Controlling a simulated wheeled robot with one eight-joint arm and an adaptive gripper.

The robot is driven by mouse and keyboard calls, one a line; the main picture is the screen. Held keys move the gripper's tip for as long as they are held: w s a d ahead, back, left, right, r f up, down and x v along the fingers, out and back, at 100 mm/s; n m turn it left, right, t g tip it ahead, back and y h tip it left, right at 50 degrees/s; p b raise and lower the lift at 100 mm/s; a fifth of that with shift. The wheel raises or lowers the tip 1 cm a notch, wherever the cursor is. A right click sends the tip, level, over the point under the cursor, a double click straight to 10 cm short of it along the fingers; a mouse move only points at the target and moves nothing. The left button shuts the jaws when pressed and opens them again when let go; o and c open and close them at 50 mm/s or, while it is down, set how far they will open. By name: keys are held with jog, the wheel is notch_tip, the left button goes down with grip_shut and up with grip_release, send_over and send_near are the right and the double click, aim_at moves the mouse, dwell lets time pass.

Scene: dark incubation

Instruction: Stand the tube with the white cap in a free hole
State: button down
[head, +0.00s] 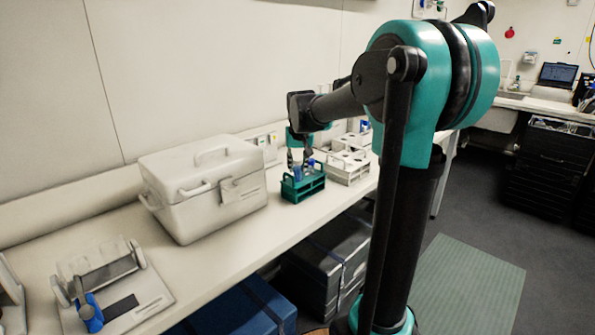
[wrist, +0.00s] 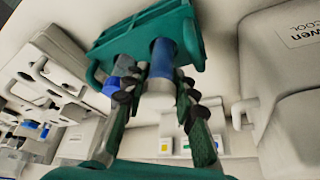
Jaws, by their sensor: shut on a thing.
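A tube with a white cap (wrist: 158,88) and a blue body is between my gripper's fingers, seen in the wrist view. My gripper (wrist: 156,95) is shut on it near the cap. The tube's blue part overlaps the teal rack (wrist: 110,50); I cannot tell how far it is in a hole. In the head view, my gripper (head: 299,160) is right over the teal rack (head: 303,190) on the bench, and the tube is too small to make out clearly. Another tube with blue on it (wrist: 110,86) shows beside the held one at the rack. The rack's holes are mostly hidden.
A white rack (head: 348,172) stands just right of the teal rack. A large white cooler box (head: 205,190) stands to its left. A white device with a blue part (head: 112,290) is at the near left. Bench between box and racks is narrow but clear.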

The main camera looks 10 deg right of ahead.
jog(key=shift+f, duration=1)
jog(key=c, duration=1.5)
grip_release()
jog(key=shift+f, duration=0.1)
jog(key=v, duration=1.2)
